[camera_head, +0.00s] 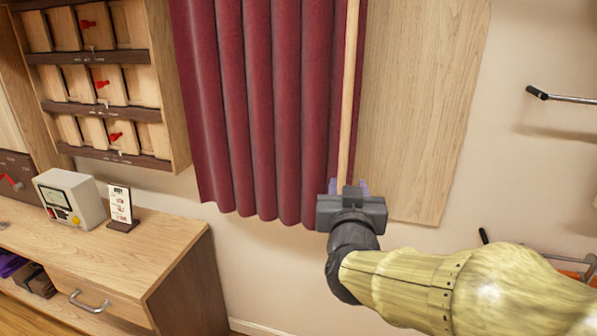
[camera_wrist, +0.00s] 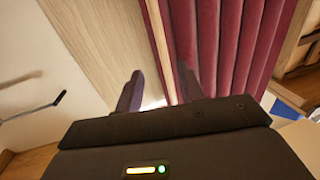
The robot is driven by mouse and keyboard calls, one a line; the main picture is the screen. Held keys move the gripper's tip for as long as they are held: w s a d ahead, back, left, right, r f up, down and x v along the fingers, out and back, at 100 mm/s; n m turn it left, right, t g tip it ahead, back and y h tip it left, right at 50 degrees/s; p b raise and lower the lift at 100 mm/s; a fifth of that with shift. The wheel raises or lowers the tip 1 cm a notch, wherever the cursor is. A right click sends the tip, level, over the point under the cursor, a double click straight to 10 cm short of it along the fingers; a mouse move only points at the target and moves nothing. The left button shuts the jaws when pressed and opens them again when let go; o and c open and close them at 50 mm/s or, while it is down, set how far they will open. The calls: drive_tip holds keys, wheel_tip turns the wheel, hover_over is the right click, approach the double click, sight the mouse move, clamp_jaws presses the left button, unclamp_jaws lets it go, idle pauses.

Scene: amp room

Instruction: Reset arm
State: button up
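My gripper (camera_head: 350,188) is in front of the right edge of the red curtain (camera_head: 255,110). It points at the wall side, with its dark body toward me. In the wrist view its two fingers (camera_wrist: 160,90) stand wide apart with nothing pressed between them, so it is open. A thin pale wooden rod (camera_head: 349,90) hangs along the curtain's edge and lines up with the gap between the fingers. It also shows in the wrist view (camera_wrist: 157,40). I cannot tell whether the rod's lower end reaches between the fingers.
A wooden panel (camera_head: 420,110) is on the wall right of the curtain. A black-tipped metal rod (camera_head: 565,98) sticks out at right. At left are a wooden counter (camera_head: 150,245), a grey meter box (camera_head: 75,198), a small sign (camera_head: 121,205) and a wall rack (camera_head: 165,60).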

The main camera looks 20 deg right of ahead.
drive_tip(key=w+a+f+n+g+y+p, duration=0.25)
drive_tip(key=a+f+n+g+y, duration=0.2)
drive_tip(key=a+f+y, duration=0.45)
drive_tip(key=s+a+f+g+p, duration=0.3)
drive_tip(key=s+a+f+g, duration=0.1)
drive_tip(key=s+f+g, duration=0.5)
wheel_tip(320, 180, down, 3)
drive_tip(key=shift+s+a+r+n+h, duration=0.15)
drive_tip(key=shift+s+a+n+h, duration=0.3)
drive_tip(key=shift+s, duration=0.3)
drive_tip(key=shift+w, duration=0.1)
idle(0.7)
